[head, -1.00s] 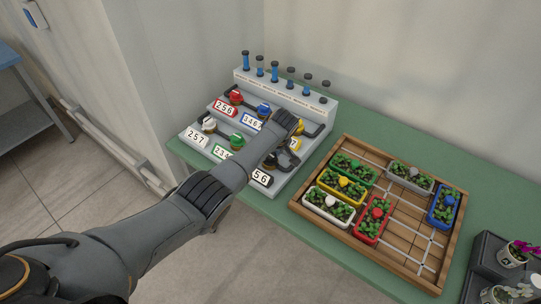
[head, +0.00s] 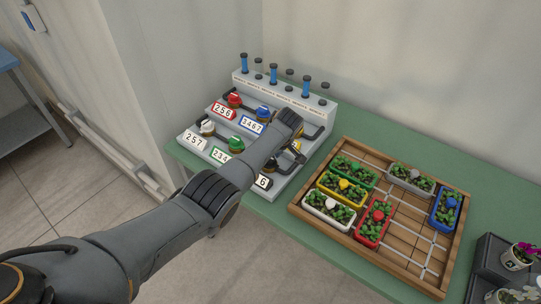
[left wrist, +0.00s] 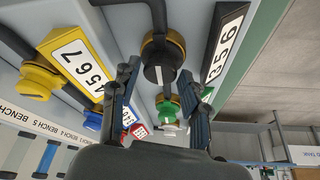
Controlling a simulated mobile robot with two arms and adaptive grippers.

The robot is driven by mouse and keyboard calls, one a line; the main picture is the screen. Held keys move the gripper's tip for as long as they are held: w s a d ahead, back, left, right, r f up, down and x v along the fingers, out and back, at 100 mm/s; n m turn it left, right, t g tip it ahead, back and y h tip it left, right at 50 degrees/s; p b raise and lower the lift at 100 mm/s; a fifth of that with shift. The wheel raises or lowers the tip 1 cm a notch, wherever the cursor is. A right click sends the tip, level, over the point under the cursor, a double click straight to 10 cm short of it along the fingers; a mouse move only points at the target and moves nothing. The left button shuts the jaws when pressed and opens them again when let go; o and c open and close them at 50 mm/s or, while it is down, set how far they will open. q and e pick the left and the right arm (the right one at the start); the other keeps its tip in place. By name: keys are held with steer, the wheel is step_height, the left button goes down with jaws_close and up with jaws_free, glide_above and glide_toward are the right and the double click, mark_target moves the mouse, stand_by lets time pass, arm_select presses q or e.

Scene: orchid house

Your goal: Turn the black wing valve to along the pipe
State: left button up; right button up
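The black wing valve (left wrist: 162,58), with a brass-coloured ring, is in the upper middle of the left wrist view. A black pipe (left wrist: 157,14) runs up from it, and the label 356 (left wrist: 221,55) is beside it. My left gripper (left wrist: 161,74) has its fingers apart, one on either side of the valve; I cannot tell whether they touch it. The wing's exact angle is unclear. My right gripper is not in view.
Red (head: 234,100), blue (head: 262,113), white (head: 207,127) and green (head: 235,141) valves stand close by; a yellow valve (left wrist: 40,82) is near the left finger. Blue-and-black indicators (head: 305,86) line the back. A wooden tray (head: 408,278) of planters is to the right.

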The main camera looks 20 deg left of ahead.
arm_select(q)
steer(key=shift+o, duration=0.5)
steer(key=shift+r, duration=0.1)
steer(key=shift+s+d+r, duration=0.1)
steer(key=shift+d+r, duration=0.15)
steer(key=shift+r, duration=0.4)
steer(key=v, duration=1)
steer(key=shift+r, duration=0.15)
steer(key=shift+s+d, duration=0.1)
